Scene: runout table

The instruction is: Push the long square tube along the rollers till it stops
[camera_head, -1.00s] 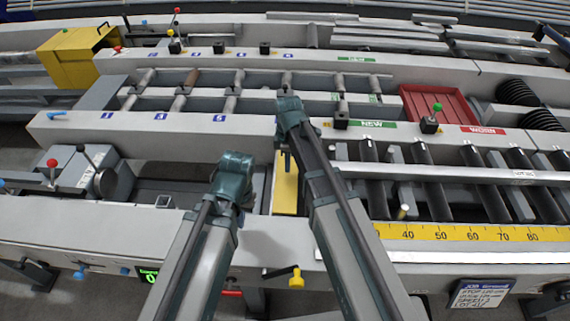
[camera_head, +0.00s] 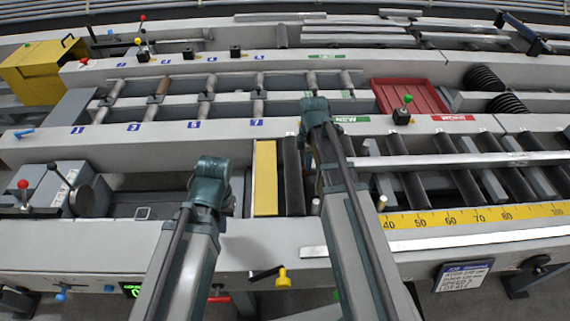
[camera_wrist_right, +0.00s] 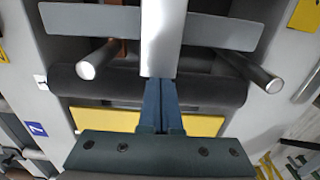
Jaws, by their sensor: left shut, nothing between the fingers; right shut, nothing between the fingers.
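The long square tube (camera_head: 455,160) is a pale grey bar lying across the dark rollers (camera_head: 413,187). It runs out of the head view at the right, with a small white tag on it. In the right wrist view the tube (camera_wrist_right: 163,35) points straight away from my right gripper (camera_wrist_right: 162,118). Its near end is at the shut fingertips; I cannot tell whether they touch. My right gripper (camera_head: 318,125) is shut beside the tube's left end in the head view. My left gripper (camera_head: 211,175) is shut and empty, left of the yellow plate. The tube's far end is out of view.
A yellow plate (camera_head: 265,180) lies left of the rollers. A yellow ruler (camera_head: 465,217) runs along the front edge. Behind are a red tray (camera_head: 410,96), a green-knobbed lever (camera_head: 403,113) and further roller racks. A lever box (camera_head: 50,188) stands at left.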

